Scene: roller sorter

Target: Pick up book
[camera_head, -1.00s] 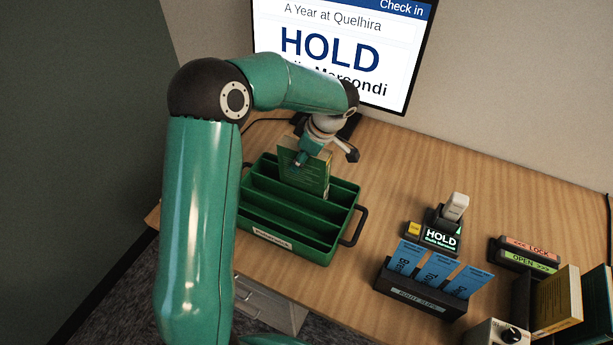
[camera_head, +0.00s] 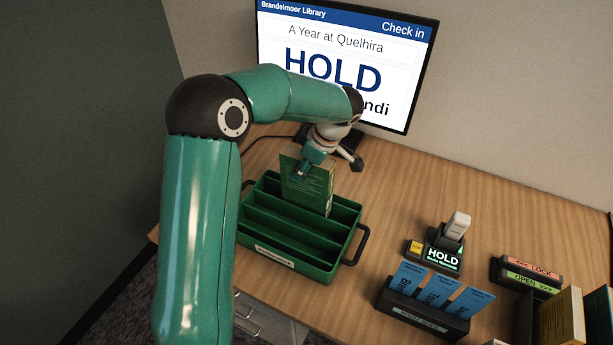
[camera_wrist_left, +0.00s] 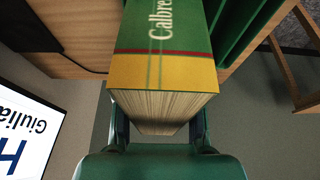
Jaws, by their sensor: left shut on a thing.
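A green book (camera_head: 308,186) with a yellow band stands upright at the back of the green crate (camera_head: 259,246). My left gripper (camera_head: 316,160) is shut on its top part. I cannot tell whether the book's lower edge rests in the crate or hangs just above it. In the left wrist view the book (camera_wrist_left: 160,80) fills the space between the gripper fingers (camera_wrist_left: 158,128), with its spine lettering and page edges showing. My right gripper is not in view.
A monitor (camera_head: 340,65) reading HOLD stands behind the crate. Bare desk lies between crate and scanner.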

